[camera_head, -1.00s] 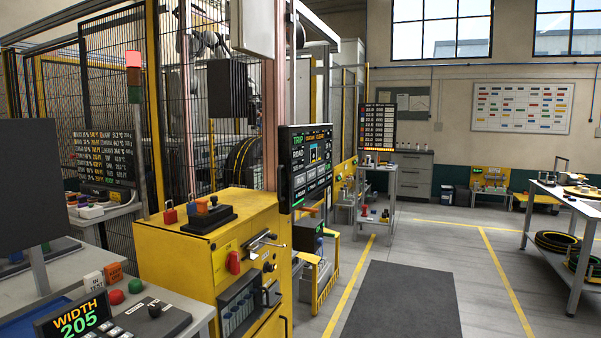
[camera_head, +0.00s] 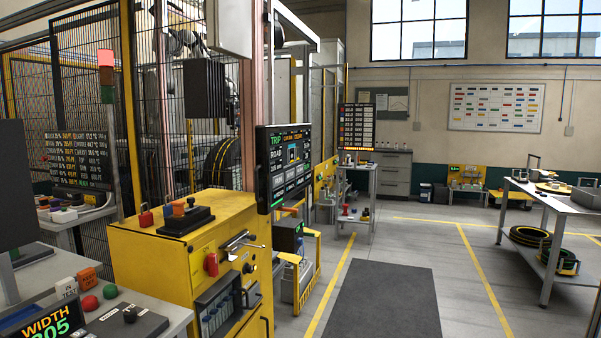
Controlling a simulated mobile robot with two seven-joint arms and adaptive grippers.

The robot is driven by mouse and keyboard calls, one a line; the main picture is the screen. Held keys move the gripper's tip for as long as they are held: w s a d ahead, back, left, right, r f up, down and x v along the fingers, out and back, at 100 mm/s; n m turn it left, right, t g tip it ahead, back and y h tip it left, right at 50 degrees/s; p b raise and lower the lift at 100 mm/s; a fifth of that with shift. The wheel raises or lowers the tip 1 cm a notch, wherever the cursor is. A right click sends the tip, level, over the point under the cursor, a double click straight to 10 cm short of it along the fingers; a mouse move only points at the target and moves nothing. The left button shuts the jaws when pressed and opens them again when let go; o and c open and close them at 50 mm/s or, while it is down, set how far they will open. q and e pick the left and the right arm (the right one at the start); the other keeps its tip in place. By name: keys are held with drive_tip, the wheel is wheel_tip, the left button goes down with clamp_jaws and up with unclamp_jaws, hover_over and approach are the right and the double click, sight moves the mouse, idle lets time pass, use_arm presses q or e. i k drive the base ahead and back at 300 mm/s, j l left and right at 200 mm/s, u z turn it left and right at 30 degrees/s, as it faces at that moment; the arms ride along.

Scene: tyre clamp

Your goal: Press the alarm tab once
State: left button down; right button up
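A black touch screen (camera_head: 285,165) is mounted at the front corner of the machine cage, above a yellow cabinet. It shows a green word that reads like TRIP, an orange heading, a small picture and several buttons and tabs. The tab labels are too small to read, so I cannot tell which one is the alarm tab. Neither of my grippers is in the head view.
The yellow cabinet (camera_head: 190,255) with handles and a red knob stands below the screen. A control desk (camera_head: 150,318) with a WIDTH display is at the lower left. A dark floor mat (camera_head: 385,300) lies clear in front. A workbench (camera_head: 550,200) stands at the right.

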sight(299, 169)
drive_tip(key=i+l+z, duration=0.15)
drive_tip(key=i+l, duration=0.15)
drive_tip(key=i, duration=0.25)
drive_tip(key=i+l+z, duration=0.1)
drive_tip(key=i+l, duration=0.2)
drive_tip(key=i, duration=0.25)
drive_tip(key=i+l+z, duration=0.15)
drive_tip(key=i, duration=0.4)
drive_tip(key=i+l+z, duration=0.1)
drive_tip(key=i, duration=0.5)
drive_tip(key=l, duration=0.1)
